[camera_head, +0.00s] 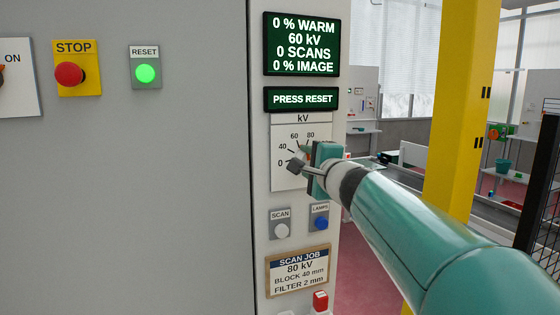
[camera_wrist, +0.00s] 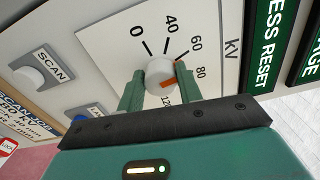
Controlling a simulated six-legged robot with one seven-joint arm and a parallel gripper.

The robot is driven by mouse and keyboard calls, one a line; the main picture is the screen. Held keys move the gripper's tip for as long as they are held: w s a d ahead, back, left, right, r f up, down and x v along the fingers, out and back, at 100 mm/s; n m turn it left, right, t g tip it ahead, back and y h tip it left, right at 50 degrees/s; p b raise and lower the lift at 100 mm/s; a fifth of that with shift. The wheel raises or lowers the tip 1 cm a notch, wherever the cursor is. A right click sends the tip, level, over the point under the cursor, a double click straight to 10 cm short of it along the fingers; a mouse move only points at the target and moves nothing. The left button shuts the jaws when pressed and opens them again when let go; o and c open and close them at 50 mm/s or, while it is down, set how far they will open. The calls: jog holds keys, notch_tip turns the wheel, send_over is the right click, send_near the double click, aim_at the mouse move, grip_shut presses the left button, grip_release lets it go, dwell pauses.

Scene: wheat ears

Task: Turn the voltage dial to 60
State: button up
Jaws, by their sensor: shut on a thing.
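The voltage dial (camera_wrist: 160,72) is a round pale knob on a white kV scale plate (camera_head: 284,181). The plate carries 0, 40, 60, 80 and 120 marks. My gripper (camera_wrist: 159,71) has one green finger on each side of the knob in the wrist view and is shut on it. Orange marks show on the knob and between it and the 60 and 80 marks; part of the knob's lower side is hidden by the gripper. In the head view, my gripper covers the right of the scale. The green display (camera_head: 302,44) reads 60 kV, 0 % WARM, 0 SCANS, 0 % IMAGE.
A PRESS RESET display (camera_head: 303,99) sits above the dial. SCAN (camera_head: 281,231) and LAMPS (camera_head: 321,223) buttons and an 80 kV scan job card (camera_head: 298,268) are below. A lit green RESET button (camera_head: 146,73) and red STOP button (camera_head: 69,74) are left. A yellow post (camera_head: 463,110) stands right.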

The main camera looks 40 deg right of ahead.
jog(key=shift+n, duration=0.9)
jog(key=o, duration=1)
jog(key=shift+s+a, duration=0.1)
jog(key=shift+a, duration=0.05)
jog(key=v, duration=1.3)
jog(key=shift+s, duration=0.25)
